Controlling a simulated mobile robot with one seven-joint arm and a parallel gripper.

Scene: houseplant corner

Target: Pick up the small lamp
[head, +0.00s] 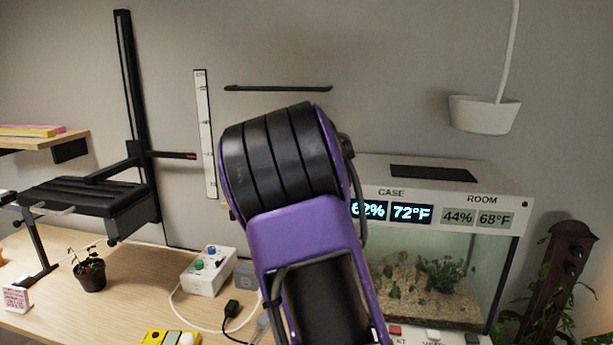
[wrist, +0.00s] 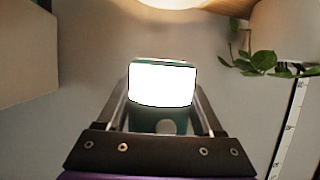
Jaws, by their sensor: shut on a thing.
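The small lamp (wrist: 161,84) shows in the wrist view as a bright white glowing block with a dark green top edge and a green base with a round pale spot. My gripper (wrist: 162,100) is shut on it, with one dark finger along each side. The lamp looks upright between the fingers in that view. In the head view my purple and black arm hides the gripper and the lamp.
In the head view a glass case (head: 440,270) with displays stands right of my arm. A white box with knobs (head: 208,271), a potted plant (head: 91,276) and cables lie on the desk (head: 120,300). A white hanging pot (head: 484,114) is upper right. Leaves (wrist: 262,62) show in the wrist view.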

